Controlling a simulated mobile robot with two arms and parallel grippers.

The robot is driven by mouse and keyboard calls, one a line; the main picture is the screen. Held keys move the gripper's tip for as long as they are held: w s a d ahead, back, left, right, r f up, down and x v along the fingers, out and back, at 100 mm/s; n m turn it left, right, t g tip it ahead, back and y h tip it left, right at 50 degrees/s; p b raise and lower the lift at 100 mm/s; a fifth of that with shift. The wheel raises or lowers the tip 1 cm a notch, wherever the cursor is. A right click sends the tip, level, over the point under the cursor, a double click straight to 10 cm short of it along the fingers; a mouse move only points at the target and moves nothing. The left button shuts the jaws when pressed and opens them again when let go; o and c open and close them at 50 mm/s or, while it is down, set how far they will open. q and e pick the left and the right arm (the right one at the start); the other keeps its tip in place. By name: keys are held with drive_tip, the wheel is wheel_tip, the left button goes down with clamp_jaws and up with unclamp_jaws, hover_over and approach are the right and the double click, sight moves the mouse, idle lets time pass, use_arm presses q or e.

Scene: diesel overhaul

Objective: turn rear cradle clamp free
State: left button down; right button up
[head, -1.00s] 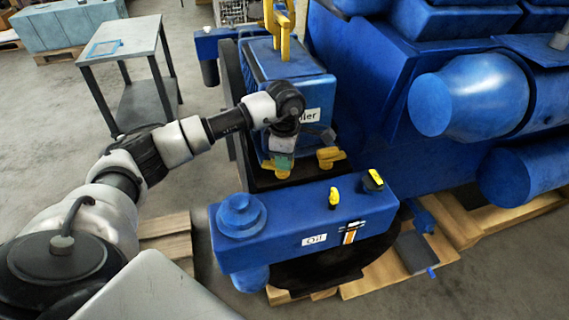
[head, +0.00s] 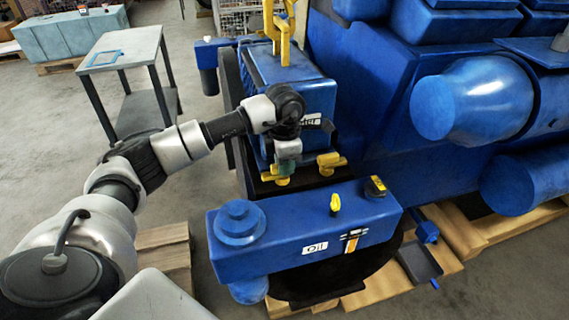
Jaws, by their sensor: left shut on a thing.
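Two yellow clamps sit at the near foot of the blue cooler block (head: 300,85), on its dark cradle. The left yellow clamp (head: 274,179) is partly hidden under my left gripper (head: 285,168). My left gripper points down and is shut on this clamp. The right yellow clamp (head: 331,163) stands clear beside it, with its handle pointing right. My wrist hides part of the block's front and part of its label. My right gripper is not in view.
A blue oil unit (head: 305,235) with yellow fittings stands just in front of the cradle. The big blue engine (head: 375,110) closes off the right side. A yellow lifting bracket (head: 283,30) rises above the block. A grey side table (head: 122,48) stands back left, with open floor around it.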

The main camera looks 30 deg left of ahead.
use_arm(q)
drive_tip(key=shift+r, duration=0.1)
drive_tip(key=c, duration=1)
unclamp_jaws()
wheel_tip(320, 180, up, 9)
drive_tip(key=shift+r+b, duration=0.2)
drive_tip(key=shift+b, duration=0.9)
drive_tip(key=shift+r, duration=0.7)
drive_tip(key=shift+f, duration=0.1)
